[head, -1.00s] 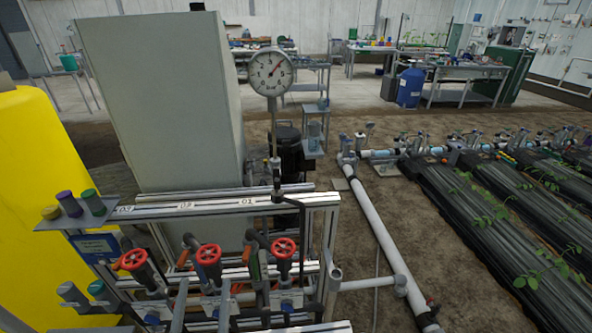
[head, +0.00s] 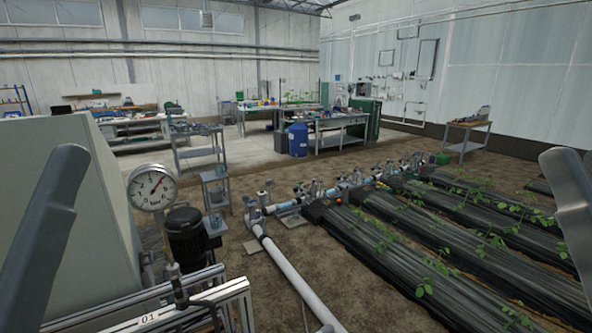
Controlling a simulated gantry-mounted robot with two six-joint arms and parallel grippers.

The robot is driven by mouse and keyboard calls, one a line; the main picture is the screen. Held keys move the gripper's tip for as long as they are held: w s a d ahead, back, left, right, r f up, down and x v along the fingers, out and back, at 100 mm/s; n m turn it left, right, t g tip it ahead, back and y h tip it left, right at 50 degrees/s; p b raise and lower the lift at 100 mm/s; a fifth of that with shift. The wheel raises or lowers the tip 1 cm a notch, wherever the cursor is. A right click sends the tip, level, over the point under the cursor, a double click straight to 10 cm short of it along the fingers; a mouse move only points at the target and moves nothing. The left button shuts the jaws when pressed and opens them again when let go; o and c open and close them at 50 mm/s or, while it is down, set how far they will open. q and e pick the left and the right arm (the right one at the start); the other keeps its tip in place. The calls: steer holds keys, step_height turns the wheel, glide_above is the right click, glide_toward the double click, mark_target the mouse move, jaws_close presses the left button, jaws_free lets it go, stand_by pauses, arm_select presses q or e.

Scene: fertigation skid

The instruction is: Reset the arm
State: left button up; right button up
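My two arms show in the head view only as grey links, one at the left edge and one at the right edge. Both are raised, and neither gripper is in the picture. Nothing is seen held.
A grey cabinet (head: 85,200) stands behind my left arm link. A black pump (head: 186,236) and white pipe (head: 292,272) are right of the gauge. Black-covered plant rows (head: 440,235) fill the lower right. A blue barrel (head: 298,140) and workbenches (head: 340,141) stand farther back.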

step_height(320, 180, up, 37)
steer(key=p, duration=3.3)
steer(key=shift+r+p, duration=0.15)
steer(key=shift+p, duration=0.25)
